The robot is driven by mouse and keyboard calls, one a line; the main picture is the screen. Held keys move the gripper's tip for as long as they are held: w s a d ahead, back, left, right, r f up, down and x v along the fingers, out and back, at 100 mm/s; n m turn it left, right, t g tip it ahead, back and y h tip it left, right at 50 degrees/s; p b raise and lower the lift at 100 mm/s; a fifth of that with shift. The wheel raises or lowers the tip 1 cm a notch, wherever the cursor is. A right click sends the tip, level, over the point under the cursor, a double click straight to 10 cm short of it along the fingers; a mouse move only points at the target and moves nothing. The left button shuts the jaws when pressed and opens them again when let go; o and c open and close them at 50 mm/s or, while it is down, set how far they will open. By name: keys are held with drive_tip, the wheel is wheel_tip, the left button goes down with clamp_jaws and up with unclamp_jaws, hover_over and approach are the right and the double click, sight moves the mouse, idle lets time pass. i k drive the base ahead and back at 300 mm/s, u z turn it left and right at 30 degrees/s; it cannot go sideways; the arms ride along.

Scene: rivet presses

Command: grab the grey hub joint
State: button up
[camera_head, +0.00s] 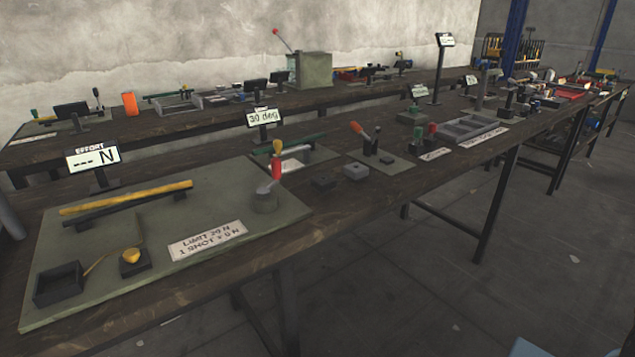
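A small grey block (356,171) with a dark recess on top lies on the near workbench (330,208), right of a darker similar block (323,182). It looks the likeliest hub joint, but I cannot tell for sure at this size. Another grey part, a short round base (265,201) under a red-handled lever (277,172), stands on the right end of the green-grey plate (120,238). My gripper is not in view, so its opening and its distance from these parts do not show.
An "EFFORT" display (92,158) and a "30 deg" display (264,117) stand on the bench. A lever fixture (368,142) is just behind the grey block. A grey compartment tray (467,129) lies farther right. The floor (430,290) in front is clear.

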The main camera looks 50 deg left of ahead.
sight(355, 171)
drive_tip(key=u, duration=2)
drive_tip(key=k, duration=0.65)
drive_tip(key=u, duration=0.2)
drive_tip(key=i, duration=0.5)
